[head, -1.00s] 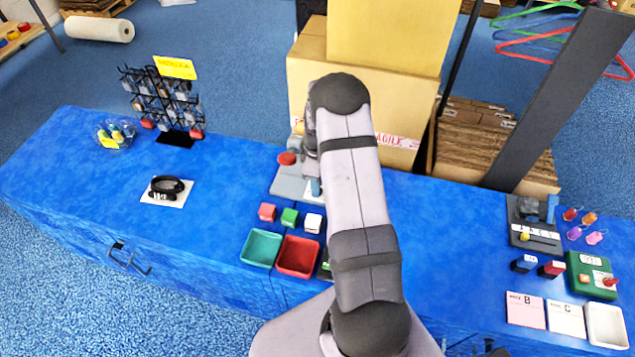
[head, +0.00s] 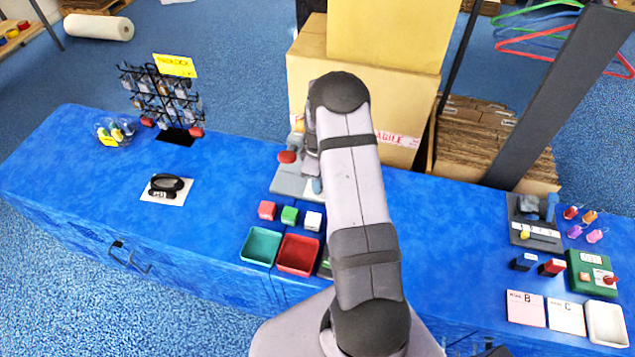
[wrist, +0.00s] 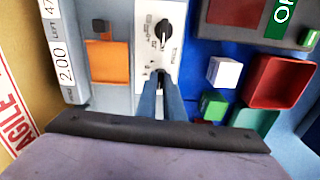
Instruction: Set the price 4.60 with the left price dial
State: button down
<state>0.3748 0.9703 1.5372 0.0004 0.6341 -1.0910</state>
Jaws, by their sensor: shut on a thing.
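The grey price machine (wrist: 110,20) fills the upper left of the wrist view; part of it shows in the head view (head: 288,183), behind my arm. Its white panel (wrist: 145,30) bears a black dial (wrist: 163,33) that stands free. A second dial lower on the panel is mostly hidden between my fingers. By the sideways lettering, this lower one is on the machine's left. My gripper (wrist: 160,84) is shut on it. A display strip reads 2.00 (wrist: 65,74), next to the word LEFT; a further number is cut off.
An orange square (wrist: 108,62) lies beside the panel. A white block (wrist: 224,72), a green block (wrist: 213,106), a red tray (wrist: 278,80) and a green tray (wrist: 255,118) stand close to the right. A large carton (head: 305,75) stands behind the machine.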

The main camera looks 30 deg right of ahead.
jog(key=m+b, duration=0.1)
jog(key=m, duration=0.4)
jog(key=shift+m+b, duration=0.3)
jog(key=m+b, duration=0.1)
jog(key=m, duration=0.4)
jog(key=shift+m, duration=0.3)
jog(key=c, duration=1.9)
grip_release()
jog(key=shift+o, duration=0.2)
jog(key=shift+r+b, duration=0.85)
jog(key=shift+r, duration=2.9)
